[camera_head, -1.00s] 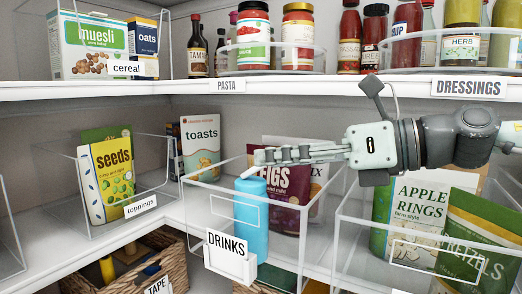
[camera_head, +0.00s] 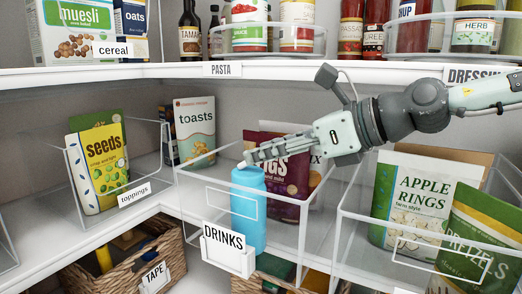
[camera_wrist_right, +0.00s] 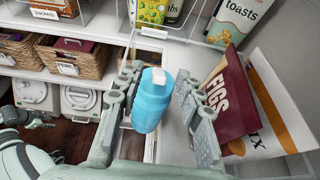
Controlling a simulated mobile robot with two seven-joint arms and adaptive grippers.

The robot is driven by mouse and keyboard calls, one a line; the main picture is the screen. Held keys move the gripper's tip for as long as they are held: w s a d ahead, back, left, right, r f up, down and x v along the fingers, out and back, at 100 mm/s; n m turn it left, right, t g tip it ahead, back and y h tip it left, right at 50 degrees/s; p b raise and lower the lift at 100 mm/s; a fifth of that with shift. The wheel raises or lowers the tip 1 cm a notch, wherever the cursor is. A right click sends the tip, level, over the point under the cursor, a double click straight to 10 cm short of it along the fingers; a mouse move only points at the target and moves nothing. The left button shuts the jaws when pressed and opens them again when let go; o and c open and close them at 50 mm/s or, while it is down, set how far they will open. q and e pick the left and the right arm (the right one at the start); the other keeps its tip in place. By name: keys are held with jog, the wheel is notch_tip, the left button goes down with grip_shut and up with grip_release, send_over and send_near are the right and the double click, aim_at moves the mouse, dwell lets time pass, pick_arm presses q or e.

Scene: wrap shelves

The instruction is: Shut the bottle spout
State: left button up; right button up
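The blue bottle (camera_head: 249,215) stands upright at the left front of the clear bin (camera_head: 312,222) labelled DRINKS. Its white spout (camera_wrist_right: 152,70) shows on top in the right wrist view; I cannot tell its exact angle. My right gripper (camera_head: 250,158) comes in from the right at the height of the bottle's top, its fingers pointing left and slightly down. In the right wrist view its two fingers are apart, one on each side of the bottle (camera_wrist_right: 152,105), with gaps visible. A grey part at that view's left edge may be my left gripper (camera_wrist_right: 35,120); its state is unclear.
A FIGS bag (camera_head: 290,185) stands close behind the bottle. A clear bin with an APPLE RINGS bag (camera_head: 425,200) is at the right. The upper shelf (camera_head: 190,70) runs above my arm.

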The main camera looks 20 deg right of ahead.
jog(key=shift+x, duration=0.8)
jog(key=shift+c, duration=0.5)
grip_shut()
